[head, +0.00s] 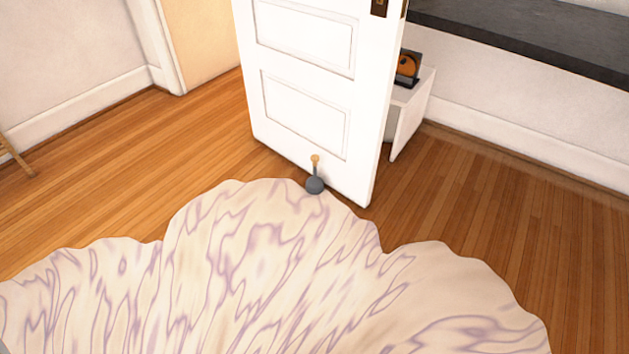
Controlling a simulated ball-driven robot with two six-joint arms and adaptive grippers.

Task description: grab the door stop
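The door stop (315,184) is a small dark grey rounded weight with a thin upright stem and a tan knob on top. It stands upright at the far edge of the rug, in front of the lower part of a white panelled door (305,93). I cannot tell whether it touches the door. Neither of my grippers is in the head view.
A cream rug (270,280) with purple veins and a scalloped edge covers the near floor. Behind the door stand a white side table (408,121) with a dark and orange object (408,67) and a dark shelf (530,35).

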